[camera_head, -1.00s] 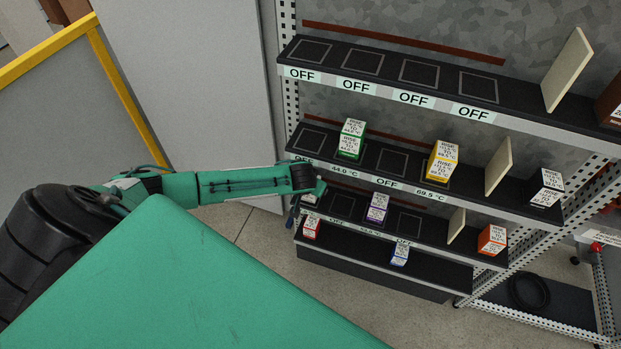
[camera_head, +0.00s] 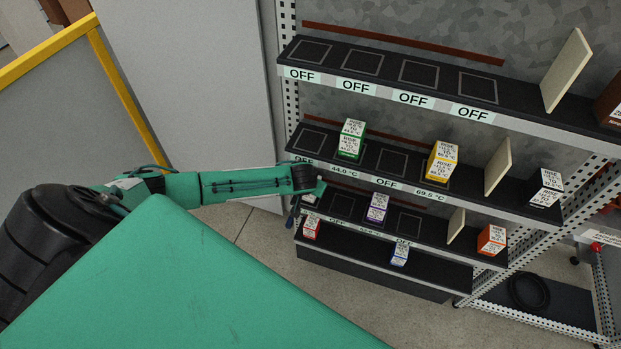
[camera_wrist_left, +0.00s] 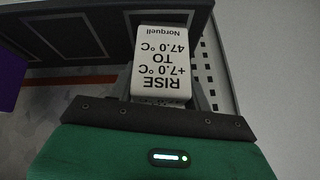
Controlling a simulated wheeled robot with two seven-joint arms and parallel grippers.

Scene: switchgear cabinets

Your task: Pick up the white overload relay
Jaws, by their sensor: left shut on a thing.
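The white overload relay (camera_wrist_left: 163,62) is a small white box between my left gripper's fingers in the left wrist view. Its label reads upside down there: "RISE +7.0 °C TO 47.0 °C", Norquell. My left gripper (camera_head: 316,192) is shut on it, at the left end of the third shelf down in the head view. There the gripper mostly hides the relay. Whether the relay touches the shelf is not clear. My right gripper is in neither view.
A purple relay (camera_head: 377,207) stands on the same shelf to the right. A green relay (camera_head: 350,140) and a yellow one (camera_head: 441,163) stand on the shelf above. A red relay (camera_head: 311,228) is on the lower shelf. A perforated post (camera_head: 291,90) borders the left side.

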